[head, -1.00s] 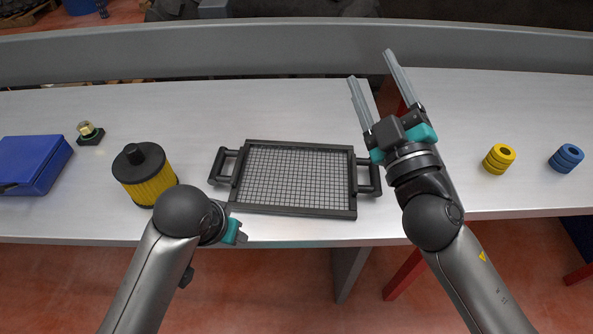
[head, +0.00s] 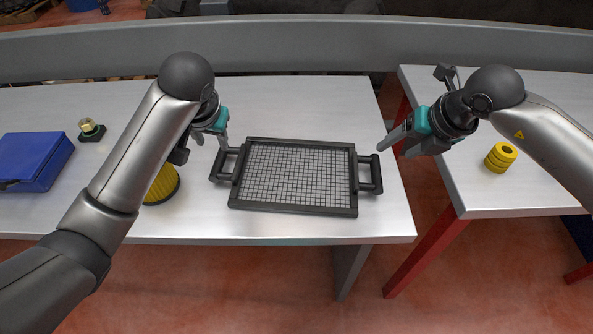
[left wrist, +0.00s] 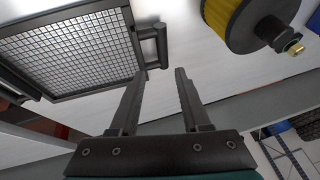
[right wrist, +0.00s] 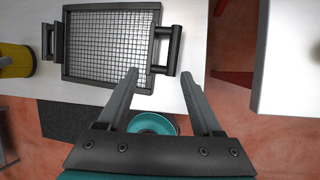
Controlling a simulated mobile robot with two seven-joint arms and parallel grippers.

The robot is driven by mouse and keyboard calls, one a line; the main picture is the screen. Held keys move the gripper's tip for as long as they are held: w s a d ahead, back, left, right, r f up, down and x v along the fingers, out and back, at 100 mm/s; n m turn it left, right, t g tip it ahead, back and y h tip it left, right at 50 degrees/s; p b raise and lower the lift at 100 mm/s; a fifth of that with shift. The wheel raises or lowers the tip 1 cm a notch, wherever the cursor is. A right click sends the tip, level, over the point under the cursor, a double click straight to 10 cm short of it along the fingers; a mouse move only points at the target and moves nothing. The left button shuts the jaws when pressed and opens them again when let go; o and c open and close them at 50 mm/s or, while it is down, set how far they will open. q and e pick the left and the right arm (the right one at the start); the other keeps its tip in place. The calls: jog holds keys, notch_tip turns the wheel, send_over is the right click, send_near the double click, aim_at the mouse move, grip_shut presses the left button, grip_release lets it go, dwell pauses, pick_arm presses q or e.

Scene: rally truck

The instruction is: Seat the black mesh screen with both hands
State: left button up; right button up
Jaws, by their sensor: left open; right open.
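The black mesh screen (head: 295,175) lies flat on the left grey table, a handle at each end. It also shows in the left wrist view (left wrist: 65,50) and right wrist view (right wrist: 110,42). My left gripper (head: 222,138) is open and empty, just above and behind the screen's left handle (head: 225,165); in the left wrist view a fingertip appears close to a handle (left wrist: 154,45). My right gripper (head: 384,143) is open and empty, up and right of the right handle (head: 370,174), over the table's right edge. No seat for the screen is identifiable.
A yellow filter (head: 163,186) stands left of the screen, partly hidden by my left arm. A blue case (head: 35,160) and a small brass-topped part (head: 90,129) are further left. A gap separates the right table, with yellow rings (head: 500,157). Table behind the screen is clear.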

aim_at(219, 161)
pick_arm(q)
jog(key=shift+w+a+r, duration=0.15)
jog(key=shift+r, duration=0.05)
pick_arm(e)
jog(key=shift+w+d+h, duration=0.15)
jog(key=shift+d+h, duration=0.25)
jog(key=shift+d, duration=0.6)
pick_arm(q)
jog(key=x, duration=1.5)
jog(key=shift+f, duration=0.1)
pick_arm(e)
jog(key=x, duration=1.5)
jog(key=shift+a, duration=0.15)
pick_arm(q)
jog(key=c, duration=0.7)
pick_arm(e)
jog(key=c, duration=0.7)
pick_arm(q)
grip_shut()
pick_arm(e)
grip_shut()
